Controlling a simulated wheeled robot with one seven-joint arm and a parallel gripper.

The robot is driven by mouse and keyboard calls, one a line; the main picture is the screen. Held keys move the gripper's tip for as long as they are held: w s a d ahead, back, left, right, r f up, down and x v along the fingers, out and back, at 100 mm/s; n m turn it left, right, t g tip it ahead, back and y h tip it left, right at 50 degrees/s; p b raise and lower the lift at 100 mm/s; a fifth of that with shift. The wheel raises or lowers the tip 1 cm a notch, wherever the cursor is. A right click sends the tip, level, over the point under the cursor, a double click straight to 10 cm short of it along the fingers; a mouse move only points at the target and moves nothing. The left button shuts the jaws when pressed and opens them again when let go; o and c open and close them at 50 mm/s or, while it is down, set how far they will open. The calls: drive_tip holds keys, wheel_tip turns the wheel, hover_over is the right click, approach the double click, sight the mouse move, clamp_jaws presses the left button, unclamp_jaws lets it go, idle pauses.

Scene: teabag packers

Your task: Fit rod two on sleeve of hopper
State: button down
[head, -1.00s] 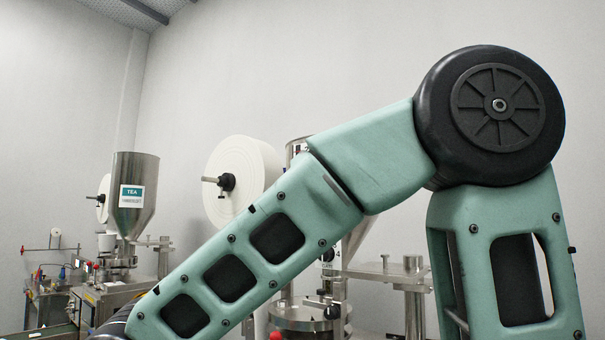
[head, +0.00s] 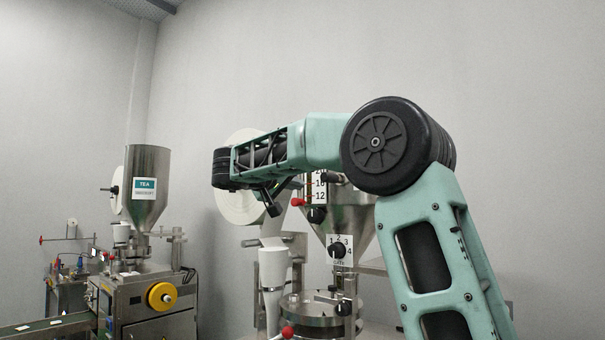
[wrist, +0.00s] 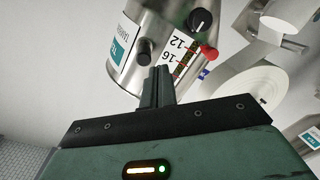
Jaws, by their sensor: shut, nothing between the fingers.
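The near hopper (head: 352,222) is a steel cone partly hidden behind my arm in the head view. It carries a level scale (head: 318,190), a red knob (head: 298,202) and a numbered dial plate (head: 338,250). In the wrist view the hopper (wrist: 180,20) appears upside down, with a scale, red knob, black knob (wrist: 202,18) and short black cylinder (wrist: 147,50). My gripper (wrist: 160,72) is shut and empty, its fingertips in front of the hopper's side in that view; contact cannot be told. I cannot make out rod two or the sleeve for certain.
A large white paper roll (head: 233,207) stands left of the near hopper, behind my wrist. A white funnel (head: 272,270) is below it. A second machine with a TEA hopper (head: 148,212) and yellow wheel (head: 162,296) is at left. The space above is clear.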

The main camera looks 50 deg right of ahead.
sight(324, 178)
drive_tip(key=shift+m+g+h, duration=0.5)
drive_tip(key=shift+m+g, duration=0.1)
drive_tip(key=shift+m, duration=0.1)
drive_tip(key=d+r, duration=0.1)
drive_tip(key=d, duration=0.1)
drive_tip(key=d+r+p, duration=0.1)
drive_tip(key=d, duration=0.1)
drive_tip(key=d+r+p, duration=0.1)
drive_tip(key=d, duration=0.1)
drive_tip(key=shift+s, duration=0.3)
drive_tip(key=shift+d+f+p, duration=0.15)
drive_tip(key=shift+d+p, duration=0.25)
drive_tip(key=shift+d, duration=0.4)
drive_tip(key=shift+w+d, duration=0.1)
drive_tip(key=shift+w+d+b, duration=0.1)
drive_tip(key=shift+d+b, duration=0.5)
drive_tip(key=shift+d, duration=0.7)
drive_tip(key=shift+f, duration=0.1)
